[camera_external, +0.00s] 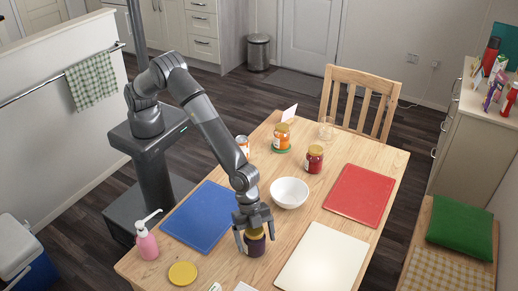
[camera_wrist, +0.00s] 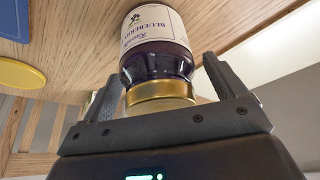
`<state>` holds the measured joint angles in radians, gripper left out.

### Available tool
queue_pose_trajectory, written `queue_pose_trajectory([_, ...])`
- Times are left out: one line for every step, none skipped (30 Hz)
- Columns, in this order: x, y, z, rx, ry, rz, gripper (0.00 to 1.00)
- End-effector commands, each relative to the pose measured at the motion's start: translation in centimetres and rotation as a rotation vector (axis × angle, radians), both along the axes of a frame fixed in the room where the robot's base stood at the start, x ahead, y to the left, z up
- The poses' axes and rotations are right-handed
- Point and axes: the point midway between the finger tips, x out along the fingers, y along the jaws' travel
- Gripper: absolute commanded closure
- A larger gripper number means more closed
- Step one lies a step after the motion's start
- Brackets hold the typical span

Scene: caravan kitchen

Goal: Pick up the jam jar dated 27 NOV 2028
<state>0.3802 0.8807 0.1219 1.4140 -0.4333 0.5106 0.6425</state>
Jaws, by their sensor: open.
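A dark blueberry jam jar (camera_external: 254,247) with a gold lid stands on the wooden table near its front edge. In the wrist view the same jar (camera_wrist: 160,62) shows a pale label reading "BLUEBERRY"; no date can be read. My gripper (camera_external: 255,243) is above it, pointing down, with one finger on each side of the lid and neck. In the wrist view my gripper (camera_wrist: 163,72) is open, with a gap beside the lid. A red jam jar (camera_external: 314,159) and an orange jam jar (camera_external: 282,138) stand farther back; their dates are too small to read.
A cream board (camera_external: 316,258), red mat (camera_external: 358,195), can (camera_external: 243,144) and glass (camera_external: 326,128) are also on the table.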

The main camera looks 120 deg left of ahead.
Motion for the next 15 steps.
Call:
queue_pose_trajectory([0.03, -0.02, -0.05, -0.001, -0.001, 0.000, 0.11])
queue_pose_trajectory([0.04, -0.03, -0.04, -0.001, -0.001, 0.000, 0.11])
queue_pose_trajectory([0.04, -0.03, -0.03, -0.001, -0.001, 0.000, 0.11])
queue_pose_trajectory([0.04, -0.02, -0.03, -0.001, -0.001, 0.000, 0.11])
queue_pose_trajectory([0.03, -0.02, -0.02, -0.001, -0.001, 0.000, 0.11])
queue_pose_trajectory([0.03, -0.02, -0.02, -0.001, -0.001, 0.000, 0.11])
queue_pose_trajectory([0.02, -0.02, -0.02, -0.001, -0.001, 0.000, 0.14])
queue_pose_trajectory([0.02, -0.02, -0.02, -0.001, -0.001, 0.000, 0.16])
queue_pose_trajectory([0.02, -0.02, -0.01, -0.001, -0.001, 0.000, 0.20])
queue_pose_trajectory([0.03, -0.01, -0.01, -0.001, -0.001, 0.000, 0.22])
queue_pose_trajectory([0.03, -0.01, -0.01, -0.001, -0.001, 0.000, 0.24])
queue_pose_trajectory([0.02, 0.00, 0.00, -0.001, -0.001, 0.000, 0.28])
queue_pose_trajectory([0.02, 0.00, 0.00, -0.001, -0.001, 0.000, 0.30])
queue_pose_trajectory([0.02, 0.00, 0.00, -0.001, -0.001, 0.000, 0.33])
queue_pose_trajectory([0.02, 0.00, 0.00, -0.001, -0.001, 0.000, 0.36])
